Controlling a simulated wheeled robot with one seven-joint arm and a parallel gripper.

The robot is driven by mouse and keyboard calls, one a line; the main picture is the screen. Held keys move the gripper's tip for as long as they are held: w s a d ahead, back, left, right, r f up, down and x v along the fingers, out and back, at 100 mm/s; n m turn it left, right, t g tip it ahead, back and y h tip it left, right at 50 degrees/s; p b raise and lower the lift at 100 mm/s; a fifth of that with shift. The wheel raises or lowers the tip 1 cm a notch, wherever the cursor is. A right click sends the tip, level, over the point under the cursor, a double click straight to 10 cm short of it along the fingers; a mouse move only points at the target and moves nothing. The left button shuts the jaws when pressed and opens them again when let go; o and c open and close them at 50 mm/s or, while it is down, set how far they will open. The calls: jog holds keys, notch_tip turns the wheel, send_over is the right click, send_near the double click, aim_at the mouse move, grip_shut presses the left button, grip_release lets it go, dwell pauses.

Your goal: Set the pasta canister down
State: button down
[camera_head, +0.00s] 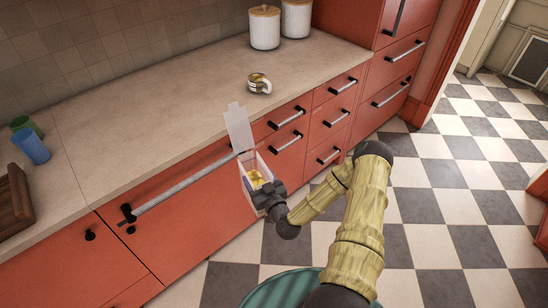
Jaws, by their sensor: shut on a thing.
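The pasta canister (249,167) is a pale, box-shaped container with yellow pieces inside. Its whitish lid (238,126) stands up, open, at the far side. My gripper (265,191) is shut on the near right side of the canister and holds it in front of the red drawer fronts, by the counter's front edge. My gripper partly hides the canister's near side. The fingertips are small and dark here, so their exact contact is hard to see.
The beige counter (170,130) has clear room in its middle. A mug (259,83) stands on it, with two white lidded canisters (265,28) at the back. A blue cup (31,146), a green cup (25,125) and a brown wooden item (14,205) are at the left. Drawer handles stick out below.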

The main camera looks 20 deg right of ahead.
jog(key=s+a, duration=0.1)
jog(key=s+a+h, duration=0.1)
jog(key=a, duration=0.1)
jog(key=s+a+m+h, duration=0.1)
jog(key=shift+a+f, duration=0.15)
jog(key=shift+f, duration=0.25)
jog(key=shift+w, duration=0.15)
